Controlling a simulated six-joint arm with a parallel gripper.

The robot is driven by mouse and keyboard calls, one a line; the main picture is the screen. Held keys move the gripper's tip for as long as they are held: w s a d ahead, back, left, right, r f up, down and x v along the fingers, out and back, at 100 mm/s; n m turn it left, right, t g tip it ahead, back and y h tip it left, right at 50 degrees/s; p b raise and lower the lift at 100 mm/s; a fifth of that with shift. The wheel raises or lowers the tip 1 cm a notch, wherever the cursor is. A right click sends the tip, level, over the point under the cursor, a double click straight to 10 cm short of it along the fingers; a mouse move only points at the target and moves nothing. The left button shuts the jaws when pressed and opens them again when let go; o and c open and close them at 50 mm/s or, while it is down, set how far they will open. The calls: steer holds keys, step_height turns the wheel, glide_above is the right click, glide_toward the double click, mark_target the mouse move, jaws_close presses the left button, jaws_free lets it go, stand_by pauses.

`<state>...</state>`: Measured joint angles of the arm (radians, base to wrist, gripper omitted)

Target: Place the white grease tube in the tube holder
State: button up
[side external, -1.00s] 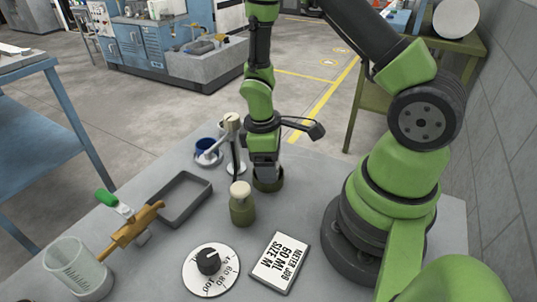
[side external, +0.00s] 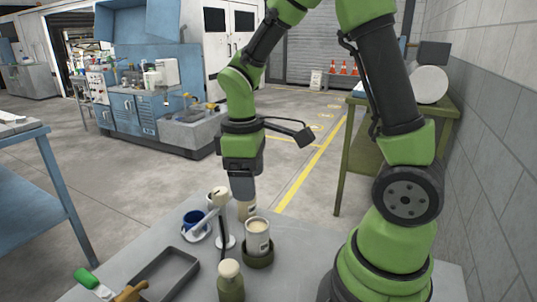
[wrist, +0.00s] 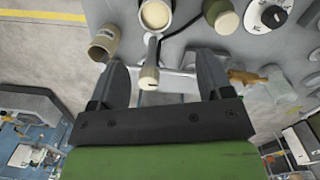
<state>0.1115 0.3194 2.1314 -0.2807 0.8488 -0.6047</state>
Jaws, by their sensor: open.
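The white grease tube (side external: 258,236) stands upright in the dark round tube holder (side external: 257,259). Its pale top also shows at the upper edge of the wrist view (wrist: 156,14). My gripper (side external: 242,196) is raised behind and slightly left of the tube, apart from it. In the wrist view my gripper's two fingers (wrist: 160,62) are spread with nothing clamped between them. A pale-knobbed post (wrist: 149,78) shows between the fingers in that view, below them on the bench.
A tan cylinder (side external: 247,210) stands behind the tube, just under my gripper. An olive bottle (side external: 230,283) and grey tray (side external: 165,272) are nearer the camera.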

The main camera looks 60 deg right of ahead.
steer(key=s+a+r+m+t+y, duration=0.2)
steer(key=s+a+r+m+t, duration=0.4)
steer(key=s+r, duration=0.4)
step_height(320, 180, up, 3)
steer(key=shift+m+t, duration=0.8)
